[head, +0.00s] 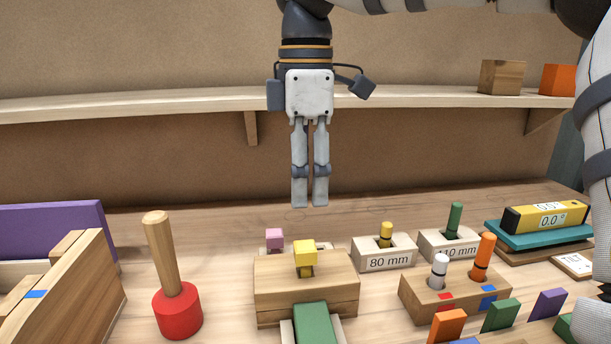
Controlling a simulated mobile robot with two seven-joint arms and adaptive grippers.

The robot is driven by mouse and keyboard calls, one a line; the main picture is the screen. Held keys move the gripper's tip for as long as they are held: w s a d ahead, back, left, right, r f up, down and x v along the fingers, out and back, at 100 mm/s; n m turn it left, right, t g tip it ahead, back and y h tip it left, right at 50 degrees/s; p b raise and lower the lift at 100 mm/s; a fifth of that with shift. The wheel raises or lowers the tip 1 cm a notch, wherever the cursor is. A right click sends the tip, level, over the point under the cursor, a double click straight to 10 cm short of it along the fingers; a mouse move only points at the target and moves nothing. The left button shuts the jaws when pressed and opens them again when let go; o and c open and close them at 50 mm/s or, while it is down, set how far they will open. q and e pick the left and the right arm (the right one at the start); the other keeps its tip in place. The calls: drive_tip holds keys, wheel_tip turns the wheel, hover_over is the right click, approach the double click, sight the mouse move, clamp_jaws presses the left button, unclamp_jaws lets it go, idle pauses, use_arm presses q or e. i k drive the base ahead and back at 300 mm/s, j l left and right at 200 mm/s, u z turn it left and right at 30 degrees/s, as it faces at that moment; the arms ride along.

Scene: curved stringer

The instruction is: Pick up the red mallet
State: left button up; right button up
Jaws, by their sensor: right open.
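The red mallet (178,311) stands on the bench at the lower left. Its red head rests on the bench and its wooden handle points up, leaning slightly left. My right gripper (310,204) hangs fingers down in the upper middle of the head view, to the right of the mallet and higher in the picture than its handle. Its fingers are open with a narrow gap, nothing is between them, and it does not touch the mallet. My left gripper is not in view.
A wooden block assembly with a yellow knob (305,250) stands right of the mallet. A wooden box (92,280) is to its left. Labelled peg blocks (384,256), a two-peg holder (455,300) and a yellow level (546,216) are further right. A shelf (180,103) runs behind.

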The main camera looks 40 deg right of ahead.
sight(177, 307)
drive_tip(key=k+j, duration=0.8)
drive_tip(key=j, duration=0.1)
